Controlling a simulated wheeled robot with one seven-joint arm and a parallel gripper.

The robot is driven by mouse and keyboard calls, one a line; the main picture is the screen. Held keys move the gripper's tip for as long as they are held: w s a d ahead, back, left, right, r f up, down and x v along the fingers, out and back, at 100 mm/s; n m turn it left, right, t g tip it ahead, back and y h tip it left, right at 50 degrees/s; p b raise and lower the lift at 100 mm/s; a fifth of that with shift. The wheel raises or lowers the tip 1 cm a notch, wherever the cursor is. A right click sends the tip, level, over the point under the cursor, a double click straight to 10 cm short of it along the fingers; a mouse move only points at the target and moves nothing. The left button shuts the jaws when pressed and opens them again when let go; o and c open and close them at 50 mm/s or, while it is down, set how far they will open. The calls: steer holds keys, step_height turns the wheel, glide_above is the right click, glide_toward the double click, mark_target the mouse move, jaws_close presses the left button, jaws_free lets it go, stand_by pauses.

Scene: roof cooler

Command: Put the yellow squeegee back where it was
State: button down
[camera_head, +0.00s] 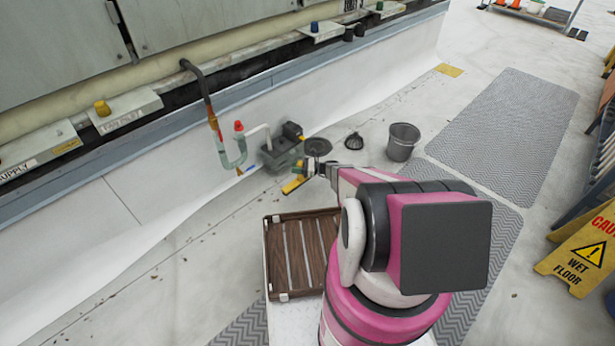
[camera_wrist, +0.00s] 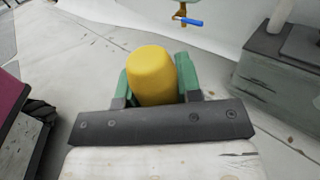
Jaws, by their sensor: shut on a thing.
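The yellow squeegee shows in the head view (camera_head: 292,186) as a short yellow piece just left of my gripper (camera_head: 309,171), low in front of the wall. In the wrist view, a rounded yellow part of the squeegee (camera_wrist: 152,75) sits between the two green fingers of my gripper (camera_wrist: 155,80), which is shut on it. The rest of the squeegee is hidden below that part. I cannot tell whether it touches the floor.
A grey pump box (camera_head: 280,154) stands by the wall beside my gripper, with a pipe and a blue-handled valve (camera_wrist: 188,21) near it. A grey bucket (camera_head: 402,141) and a dark strainer (camera_head: 354,141) stand to the right. A brown slatted tray (camera_head: 300,255) lies nearer. A wet-floor sign (camera_head: 585,250) is far right.

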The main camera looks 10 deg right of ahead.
steer(key=w+d+f, duration=0.6)
steer(key=w+f, duration=0.2)
steer(key=f, duration=0.2)
steer(key=shift+w+f, duration=0.2)
steer(key=shift+w, duration=0.1)
steer(key=shift+d, duration=0.1)
steer(key=c, duration=0.8)
jaws_free()
steer(key=shift+f, duration=0.15)
